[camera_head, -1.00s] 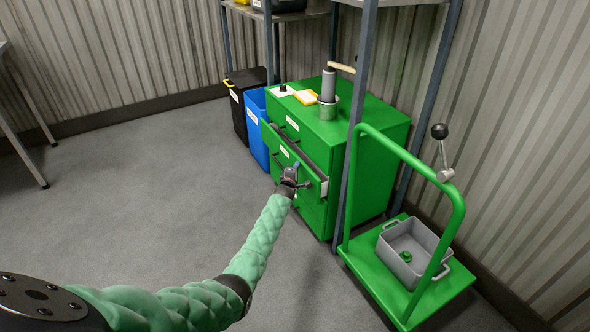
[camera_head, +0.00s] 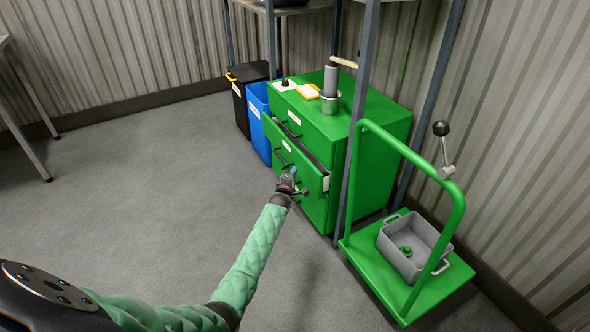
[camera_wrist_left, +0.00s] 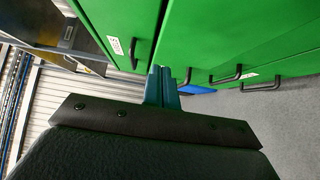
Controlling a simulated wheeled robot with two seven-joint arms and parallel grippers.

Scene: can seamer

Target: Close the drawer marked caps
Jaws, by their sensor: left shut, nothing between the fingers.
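The green cabinet (camera_head: 368,150) stands below the shelf rack. One drawer (camera_head: 296,162) below its top drawer sticks out, with a dark gap above its front. It has a black handle and a small white label too small to read here. My left gripper (camera_head: 288,178) is in front of that drawer's front, near its right half; I cannot tell whether it touches. In the left wrist view my shut, empty fingers (camera_wrist_left: 162,86) point at green drawer fronts, beside a black handle (camera_wrist_left: 133,52) and a label (camera_wrist_left: 116,46) I cannot read surely. My right gripper is not in view.
A blue bin (camera_head: 257,122) and a black bin (camera_head: 240,98) stand left of the cabinet. A green trolley (camera_head: 372,275) with a grey tub (camera_head: 386,240) stands right, beside a rack post (camera_head: 356,130).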

